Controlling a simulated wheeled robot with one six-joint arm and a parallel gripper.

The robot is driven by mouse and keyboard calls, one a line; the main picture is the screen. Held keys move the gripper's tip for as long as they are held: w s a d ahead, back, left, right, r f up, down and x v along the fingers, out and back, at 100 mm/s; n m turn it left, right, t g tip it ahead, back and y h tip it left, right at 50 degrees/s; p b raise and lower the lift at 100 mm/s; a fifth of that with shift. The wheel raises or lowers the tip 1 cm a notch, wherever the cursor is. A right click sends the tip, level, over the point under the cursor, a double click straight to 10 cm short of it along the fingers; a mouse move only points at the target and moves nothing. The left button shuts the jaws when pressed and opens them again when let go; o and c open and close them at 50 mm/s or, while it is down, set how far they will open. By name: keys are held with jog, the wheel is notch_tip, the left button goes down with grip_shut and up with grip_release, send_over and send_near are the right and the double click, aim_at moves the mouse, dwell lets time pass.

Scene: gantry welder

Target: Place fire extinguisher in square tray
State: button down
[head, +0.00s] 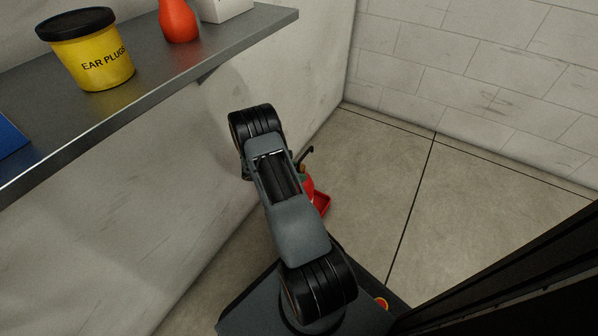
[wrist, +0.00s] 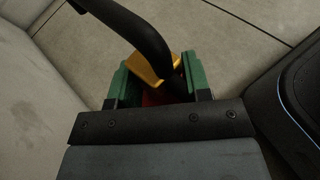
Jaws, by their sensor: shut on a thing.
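The fire extinguisher (head: 308,187) is a red body with a black nozzle or hose, partly hidden behind my arm in the head view. In the wrist view its black hose (wrist: 140,32), a yellow part and a little red show.
A grey wall shelf (head: 170,62) at upper left holds a yellow ear plugs tub (head: 91,62), a red-orange bottle (head: 179,21) and a white box (head: 226,8). The wall is close on the left. The tiled floor (head: 470,195) to the right is clear.

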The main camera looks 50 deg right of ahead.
jog(key=shift+w+r, duration=0.1)
jog(key=shift+r, duration=0.2)
jog(key=c, duration=1)
grip_release()
jog(key=shift+f, duration=0.35)
jog(key=o, duration=0.4)
jog(key=shift+o, duration=0.2)
jog(key=shift+r, duration=0.15)
jog(key=shift+a+r, duration=0.15)
jog(key=shift+a, duration=0.15)
jog(key=p+v, duration=0.2)
jog(key=v, duration=0.5)
jog(key=shift+p, duration=0.3)
